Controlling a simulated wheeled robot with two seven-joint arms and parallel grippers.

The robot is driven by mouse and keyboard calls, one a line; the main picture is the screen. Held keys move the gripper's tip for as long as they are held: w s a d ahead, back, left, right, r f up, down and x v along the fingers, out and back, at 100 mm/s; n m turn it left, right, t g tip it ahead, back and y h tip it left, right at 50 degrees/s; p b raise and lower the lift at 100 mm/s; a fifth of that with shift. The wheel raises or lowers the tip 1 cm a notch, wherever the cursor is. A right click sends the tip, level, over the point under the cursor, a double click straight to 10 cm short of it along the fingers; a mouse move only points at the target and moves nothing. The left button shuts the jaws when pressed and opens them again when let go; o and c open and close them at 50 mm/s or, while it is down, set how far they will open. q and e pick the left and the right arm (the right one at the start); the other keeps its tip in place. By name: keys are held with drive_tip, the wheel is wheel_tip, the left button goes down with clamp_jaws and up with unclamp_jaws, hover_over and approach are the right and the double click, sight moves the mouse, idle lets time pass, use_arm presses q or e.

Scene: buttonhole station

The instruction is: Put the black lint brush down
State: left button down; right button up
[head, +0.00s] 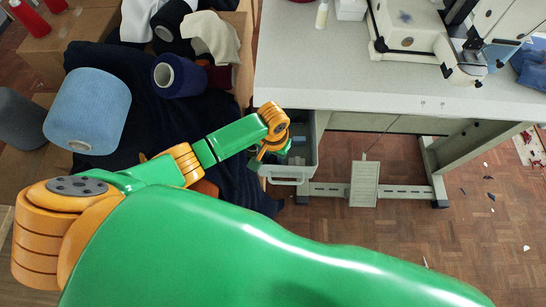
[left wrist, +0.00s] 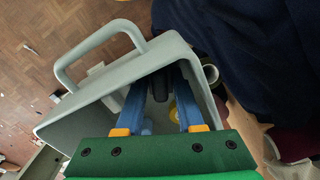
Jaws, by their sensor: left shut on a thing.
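My left gripper (left wrist: 160,82) reaches down into a grey bin (left wrist: 85,95) with a looped handle. Its two blue fingers are shut on a narrow black thing (left wrist: 159,86), which I take to be the black lint brush. Only a small part of it shows between the fingertips, and its lower end is hidden. In the head view the left gripper (head: 276,148) is over the left side of the grey bin (head: 287,181) under the table edge. The brush cannot be made out there. My right gripper is not in view.
The white worktable (head: 340,82) stands just beyond the bin and carries a sewing machine (head: 405,25). Dark cloth (head: 240,185) hangs left of the bin, near blue yarn cones (head: 88,110). A foot pedal (head: 364,183) is right of the bin.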

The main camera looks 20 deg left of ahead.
sight(273, 158)
use_arm(q)
drive_tip(key=c, duration=0.8)
unclamp_jaws()
drive_tip(key=shift+f, duration=0.1)
drive_tip(key=shift+r, duration=0.4)
wheel_tip(273, 158, up, 12)
drive_tip(key=p, duration=0.3)
drive_tip(key=shift+f, duration=0.2)
